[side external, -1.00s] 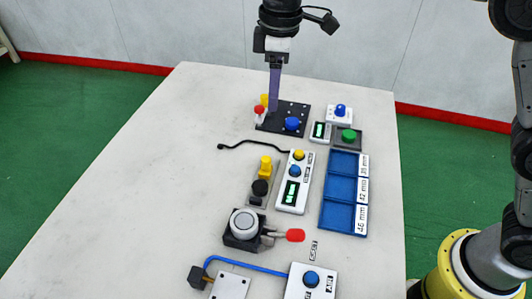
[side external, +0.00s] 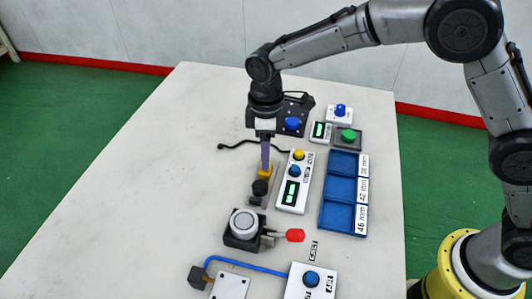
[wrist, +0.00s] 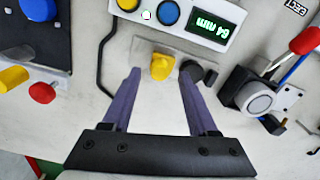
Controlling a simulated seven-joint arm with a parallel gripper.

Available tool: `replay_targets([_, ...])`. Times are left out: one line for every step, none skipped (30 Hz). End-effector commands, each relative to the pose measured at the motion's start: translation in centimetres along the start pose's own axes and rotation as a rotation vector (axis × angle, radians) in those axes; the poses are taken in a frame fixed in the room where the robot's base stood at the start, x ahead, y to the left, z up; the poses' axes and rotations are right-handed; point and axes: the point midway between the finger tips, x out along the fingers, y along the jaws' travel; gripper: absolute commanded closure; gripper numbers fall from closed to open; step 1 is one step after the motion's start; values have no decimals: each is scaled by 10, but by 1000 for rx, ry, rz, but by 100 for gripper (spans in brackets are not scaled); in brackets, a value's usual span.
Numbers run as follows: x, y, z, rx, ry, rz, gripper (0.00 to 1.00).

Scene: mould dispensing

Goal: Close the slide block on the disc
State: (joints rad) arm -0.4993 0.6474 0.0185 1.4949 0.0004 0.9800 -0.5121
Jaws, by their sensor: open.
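The yellow slide block (side external: 264,174) sits on a small grey plate with a round black piece, which may be the disc (side external: 260,188), at its near side. In the wrist view the yellow block (wrist: 161,68) shows between the tips of my purple fingers, with the dark disc piece (wrist: 194,72) just right of it and partly behind the right finger. My gripper (side external: 265,160) points down over the block. It is open, its fingers (wrist: 160,78) apart on either side of the block. Contact with the block cannot be told.
A white box with a lit display (side external: 293,184) stands close on the right, with a blue three-slot tray (side external: 324,216) beyond it. A black clamp-like unit with a red-tipped handle (side external: 295,235) stands nearer. A black button panel (side external: 290,112) is behind. The table's left side is clear.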

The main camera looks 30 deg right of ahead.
Motion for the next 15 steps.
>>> replay_targets([5,0,0,0,-2,-1,41])
replay_targets([8,0,0,0,-1,-1,41])
replay_targets([10,0,0,0,-1,-1,41])
replay_targets([11,0,0,0,-1,-1,41])
replay_targets([12,0,0,0,-1,-1,41])
replay_targets([13,0,0,0,0,0,41])
replay_targets([14,0,0,0,0,0,41])
replay_targets([14,0,0,0,0,0,41])
replay_targets([14,0,0,0,1,0,41])
replay_targets([14,0,0,0,1,0,41])
replay_targets([14,0,0,0,1,0,41])
replay_targets([14,0,0,0,0,0,41])
replay_targets([14,0,0,0,0,0,41])
replay_targets([14,0,0,0,0,0,41])
replay_targets([14,0,0,0,0,0,48])
